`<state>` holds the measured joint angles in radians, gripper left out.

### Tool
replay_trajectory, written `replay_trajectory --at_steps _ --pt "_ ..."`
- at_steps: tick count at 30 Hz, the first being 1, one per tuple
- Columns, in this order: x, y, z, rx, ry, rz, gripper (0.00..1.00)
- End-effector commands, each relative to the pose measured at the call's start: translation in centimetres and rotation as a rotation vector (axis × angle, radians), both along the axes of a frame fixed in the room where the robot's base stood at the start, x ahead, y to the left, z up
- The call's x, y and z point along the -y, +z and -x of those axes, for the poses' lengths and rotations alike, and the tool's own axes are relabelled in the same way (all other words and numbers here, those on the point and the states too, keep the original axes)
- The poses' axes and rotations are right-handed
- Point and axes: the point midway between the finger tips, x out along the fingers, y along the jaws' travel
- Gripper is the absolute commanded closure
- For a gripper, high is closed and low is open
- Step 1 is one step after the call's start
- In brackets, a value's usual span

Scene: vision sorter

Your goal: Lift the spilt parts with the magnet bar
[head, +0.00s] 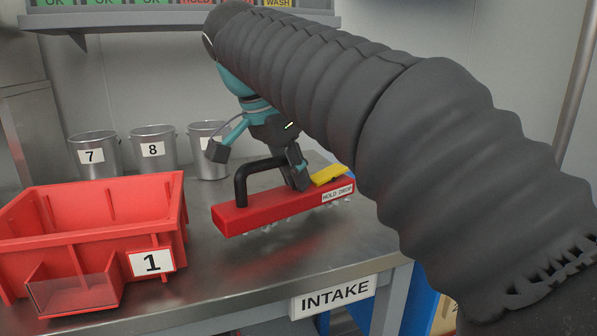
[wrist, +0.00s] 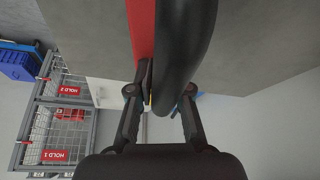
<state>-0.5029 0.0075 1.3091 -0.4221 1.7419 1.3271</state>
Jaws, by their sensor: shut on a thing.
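The magnet bar (head: 262,212) is a long red block with a black arched handle, a yellow lever (head: 329,175) and a HOLD/DROP label. My gripper (head: 296,172) is shut on the handle near the lever end. In the wrist view my gripper (wrist: 160,97) has a finger on each side of the black handle (wrist: 186,45), with the red bar (wrist: 142,28) beside it. Several small silvery parts (head: 266,226) show along the bar's underside and seem to hang from it. The bar looks slightly above the steel table (head: 215,275); the exact gap is unclear.
A red bin (head: 95,245) marked 1 stands left of the bar, with a small clear-fronted tray. Metal buckets (head: 153,149) line the back. An INTAKE sign (head: 333,297) is on the table's front edge. Caged HOLD shelves (wrist: 62,120) show in the wrist view.

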Motion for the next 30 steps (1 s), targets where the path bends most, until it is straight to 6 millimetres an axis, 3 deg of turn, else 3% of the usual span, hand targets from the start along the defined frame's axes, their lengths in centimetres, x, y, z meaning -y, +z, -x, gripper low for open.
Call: replay_trajectory --at_steps 30 --pt "-2.5 0.4 -4.1 0.002 0.0 -0.001 1.0"
